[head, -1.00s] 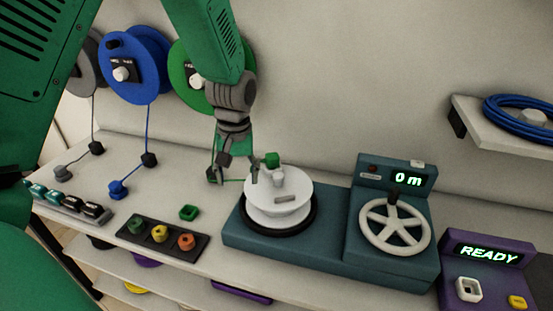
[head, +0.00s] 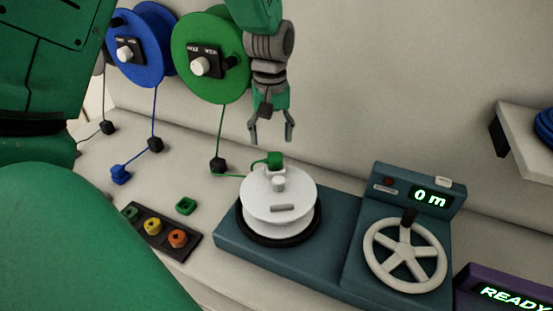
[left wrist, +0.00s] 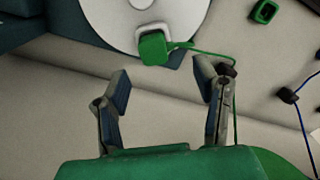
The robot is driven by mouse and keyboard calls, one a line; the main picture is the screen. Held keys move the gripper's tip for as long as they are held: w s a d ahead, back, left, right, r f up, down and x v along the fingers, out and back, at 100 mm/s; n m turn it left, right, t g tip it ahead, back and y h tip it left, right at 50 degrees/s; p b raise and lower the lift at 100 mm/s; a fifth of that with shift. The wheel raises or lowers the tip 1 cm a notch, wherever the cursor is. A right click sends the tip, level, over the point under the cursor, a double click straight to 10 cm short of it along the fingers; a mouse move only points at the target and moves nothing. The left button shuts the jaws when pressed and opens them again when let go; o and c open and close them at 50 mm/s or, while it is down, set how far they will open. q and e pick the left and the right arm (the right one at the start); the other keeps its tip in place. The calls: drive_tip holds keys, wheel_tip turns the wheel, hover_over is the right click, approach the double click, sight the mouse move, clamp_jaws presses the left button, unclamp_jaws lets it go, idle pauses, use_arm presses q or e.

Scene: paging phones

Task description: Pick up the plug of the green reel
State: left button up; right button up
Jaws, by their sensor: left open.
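The green reel (head: 205,82) hangs on the back wall, with a green cable running down through a black block (head: 218,165). Its green plug (head: 274,160) sits at the back of the white drum (head: 268,213) on the teal machine. In the left wrist view the plug (left wrist: 153,48) is in a pale holder on the drum's edge, its cable leading right. My left gripper (head: 271,140) is open and empty, above and behind the plug, apart from it. In the wrist view its fingers (left wrist: 164,92) are spread, with the plug ahead of the gap. My right gripper is not in view.
The teal machine carries a white handwheel (head: 405,253) and a "0 m" display. A blue plug (head: 120,174) and a small green square ring (head: 186,206) lie on the table at left. A wall shelf (head: 515,140) juts out at right.

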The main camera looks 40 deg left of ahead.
sight(275, 156)
use_arm(q)
drive_tip(key=shift+w+f, duration=0.2)
drive_tip(key=shift+f, duration=0.75)
drive_tip(key=shift+w+d+f, duration=0.1)
drive_tip(key=shift+d+f, duration=0.05)
drive_tip(key=shift+f, duration=1.2)
drive_tip(key=shift+w+d+f, duration=0.1)
drive_tip(key=shift+d+f, duration=0.05)
drive_tip(key=shift+f, duration=1.15)
drive_tip(key=shift+s+r, duration=0.1)
drive_tip(key=c, duration=1.2)
